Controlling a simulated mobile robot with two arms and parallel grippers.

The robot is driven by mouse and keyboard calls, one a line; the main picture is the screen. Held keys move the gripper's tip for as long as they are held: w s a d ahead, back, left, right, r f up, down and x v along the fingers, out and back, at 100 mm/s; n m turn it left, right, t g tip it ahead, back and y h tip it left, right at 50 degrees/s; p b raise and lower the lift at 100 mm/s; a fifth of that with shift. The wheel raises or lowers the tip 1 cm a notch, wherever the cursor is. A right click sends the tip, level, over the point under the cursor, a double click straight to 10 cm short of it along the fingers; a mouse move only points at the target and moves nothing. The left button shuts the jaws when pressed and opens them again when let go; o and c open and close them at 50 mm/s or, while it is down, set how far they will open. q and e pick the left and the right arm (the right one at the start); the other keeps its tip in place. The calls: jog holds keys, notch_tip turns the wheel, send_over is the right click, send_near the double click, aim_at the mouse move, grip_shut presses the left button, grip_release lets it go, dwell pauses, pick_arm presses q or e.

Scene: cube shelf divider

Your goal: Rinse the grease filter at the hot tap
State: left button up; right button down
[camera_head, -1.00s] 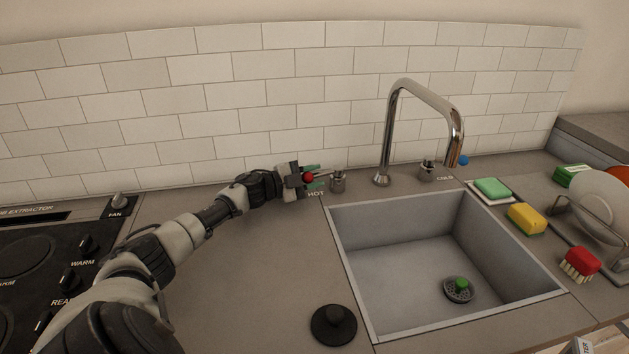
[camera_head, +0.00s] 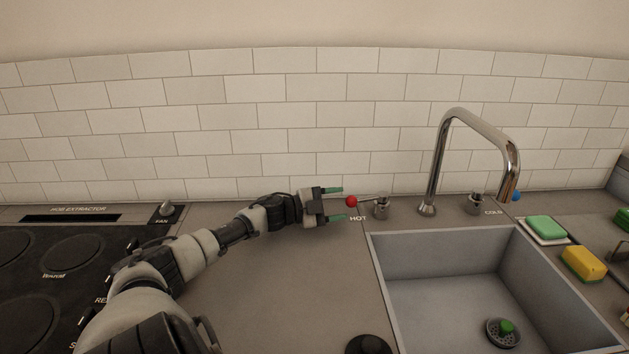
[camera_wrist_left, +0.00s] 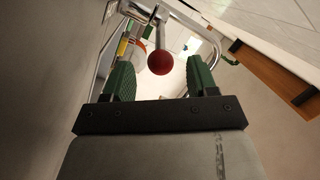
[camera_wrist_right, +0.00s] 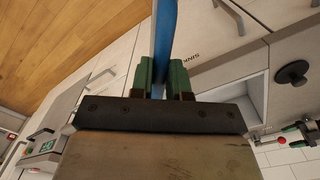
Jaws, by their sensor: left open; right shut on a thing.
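The hot tap (camera_head: 381,206) stands left of the spout (camera_head: 440,160), its lever pointing left and ending in a red ball (camera_head: 351,201). My left gripper (camera_head: 342,203) is open, its green fingertips just left of the ball and apart from it. In the left wrist view the red ball (camera_wrist_left: 160,61) lies centred between the spread fingers. My right gripper (camera_wrist_right: 164,75) is out of the head view. In the right wrist view it is shut on a thin blue thing (camera_wrist_right: 166,35), seen edge-on; I cannot tell whether this is the grease filter.
The grey sink (camera_head: 435,285) has a green-knobbed strainer (camera_head: 507,327) in it. The cold tap (camera_head: 475,204), green soap (camera_head: 545,227) and yellow sponge (camera_head: 583,263) are to the right. A black plug (camera_head: 368,345) lies in front; the hob (camera_head: 55,270) is left. Counter between is clear.

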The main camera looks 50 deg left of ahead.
pick_arm(q)
jog(key=v, duration=0.6)
jog(key=shift+s+a, duration=0.1)
jog(key=shift+s, duration=0.1)
jog(key=shift+r, duration=0.1)
dwell(0.4)
